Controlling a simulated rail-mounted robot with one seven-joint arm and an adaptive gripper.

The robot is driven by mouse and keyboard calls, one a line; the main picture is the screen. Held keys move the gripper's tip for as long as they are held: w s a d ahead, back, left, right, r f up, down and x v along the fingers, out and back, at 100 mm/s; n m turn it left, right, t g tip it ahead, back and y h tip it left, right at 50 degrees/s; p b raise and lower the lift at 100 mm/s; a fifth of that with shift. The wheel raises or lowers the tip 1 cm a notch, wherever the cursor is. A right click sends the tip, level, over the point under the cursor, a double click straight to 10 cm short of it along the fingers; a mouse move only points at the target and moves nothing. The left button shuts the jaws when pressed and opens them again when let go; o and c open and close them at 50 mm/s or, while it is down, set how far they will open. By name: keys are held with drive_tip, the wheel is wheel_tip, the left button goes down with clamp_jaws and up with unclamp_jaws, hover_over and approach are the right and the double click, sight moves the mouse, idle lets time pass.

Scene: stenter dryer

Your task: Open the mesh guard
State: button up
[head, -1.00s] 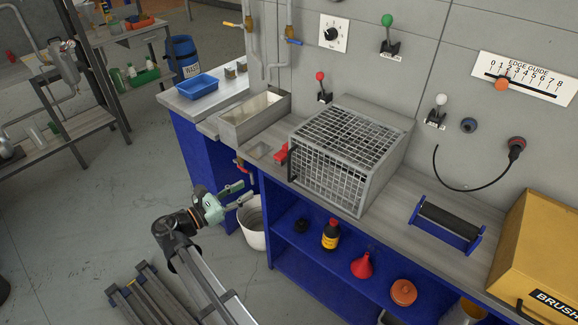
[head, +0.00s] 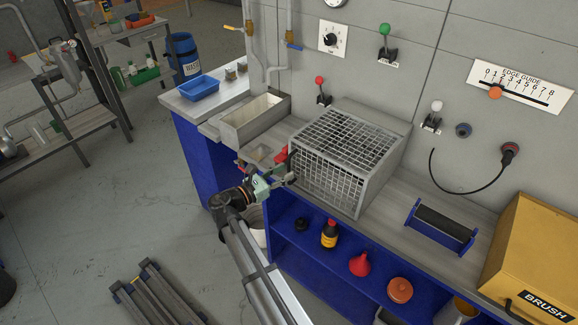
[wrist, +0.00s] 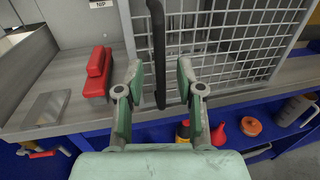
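The mesh guard (head: 330,176) is a grey box with a wire-grid front and top on the bench, and it looks closed. Its front mesh (wrist: 225,45) fills the upper right of the wrist view. A black vertical bar handle (wrist: 157,40) stands along the left edge of the mesh. My gripper (wrist: 160,82) is open, with one finger on each side of the handle's lower part. Gaps show between the handle and both fingers. In the head view my gripper (head: 282,177) is at the guard's front left edge and partly covers the handle.
A red block-like fitting (wrist: 97,72) sits on the bench left of the handle. A metal trough (head: 250,125) is further left. Open floor lies in front.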

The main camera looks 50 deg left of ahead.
drive_tip(key=shift+w+p, duration=0.3)
drive_tip(key=shift+w, duration=1.1)
drive_tip(key=shift+a, duration=0.1)
clamp_jaws()
drive_tip(key=shift+s, duration=0.1)
